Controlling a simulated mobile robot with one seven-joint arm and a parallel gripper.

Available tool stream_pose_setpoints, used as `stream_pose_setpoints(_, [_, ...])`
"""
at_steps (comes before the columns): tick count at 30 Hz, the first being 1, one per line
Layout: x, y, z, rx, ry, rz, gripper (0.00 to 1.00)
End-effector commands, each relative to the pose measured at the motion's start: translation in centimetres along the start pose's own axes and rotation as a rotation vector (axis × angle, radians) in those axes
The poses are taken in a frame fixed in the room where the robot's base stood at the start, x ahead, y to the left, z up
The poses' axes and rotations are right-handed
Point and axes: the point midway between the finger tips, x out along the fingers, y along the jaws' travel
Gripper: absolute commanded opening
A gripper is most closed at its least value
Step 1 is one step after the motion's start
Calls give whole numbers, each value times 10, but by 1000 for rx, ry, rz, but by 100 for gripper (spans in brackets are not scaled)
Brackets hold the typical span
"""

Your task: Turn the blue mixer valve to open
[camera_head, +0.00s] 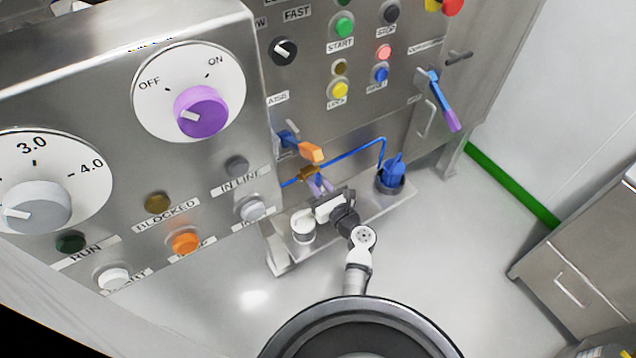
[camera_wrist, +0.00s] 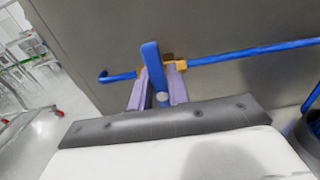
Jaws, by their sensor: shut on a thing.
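The blue mixer valve shows in the wrist view as a blue lever (camera_wrist: 153,68) on a yellow-orange body (camera_wrist: 180,66). The body sits on a blue pipe (camera_wrist: 245,54). The lever stands across the line of the pipe in this picture. My gripper (camera_wrist: 160,84) has its two purple fingers on either side of the lever, shut on it. In the head view my gripper (camera_head: 318,185) is just below the brass-coloured valve body (camera_head: 309,173). There the fingers mostly hide the lever.
An orange-tipped handle (camera_head: 311,153) juts from the panel just above my gripper. A blue fitting (camera_head: 392,173) and a white cylinder (camera_head: 302,226) stand on the steel shelf (camera_head: 405,205). A blue and purple lever (camera_head: 440,98) is further right.

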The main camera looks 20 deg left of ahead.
Motion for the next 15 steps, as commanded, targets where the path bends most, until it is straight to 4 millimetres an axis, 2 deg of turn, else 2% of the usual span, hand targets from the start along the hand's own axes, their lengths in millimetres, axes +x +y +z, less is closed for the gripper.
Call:
stream_pose_setpoints(8, [0,1,-2,-100,-2,0,0])
stream_pose_setpoints(15, [0,3,-4,-293,-1,-1,0])
